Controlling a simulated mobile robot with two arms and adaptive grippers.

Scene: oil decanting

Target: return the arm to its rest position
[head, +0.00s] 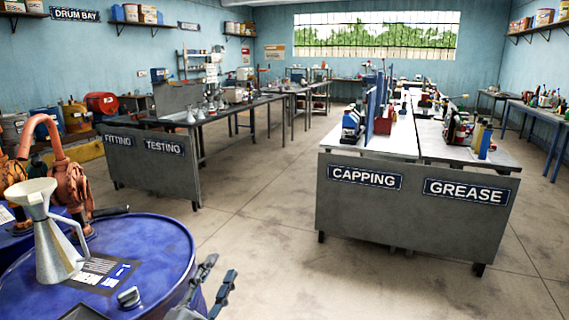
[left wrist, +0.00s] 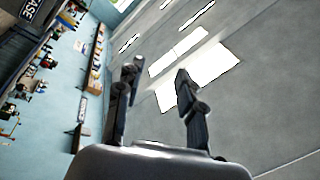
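My left gripper (head: 221,268) shows at the bottom of the head view, just right of the blue drum. Its two dark fingers are apart with nothing between them. The rest of the left arm is mostly out of the frame. My right gripper is in neither view.
A blue drum (head: 165,252) stands close at lower left, with a metal funnel jug (head: 52,243) and a small cap (head: 129,297) on top. The capping and grease bench (head: 415,210) stands to the right. Open floor (head: 255,225) lies between the benches.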

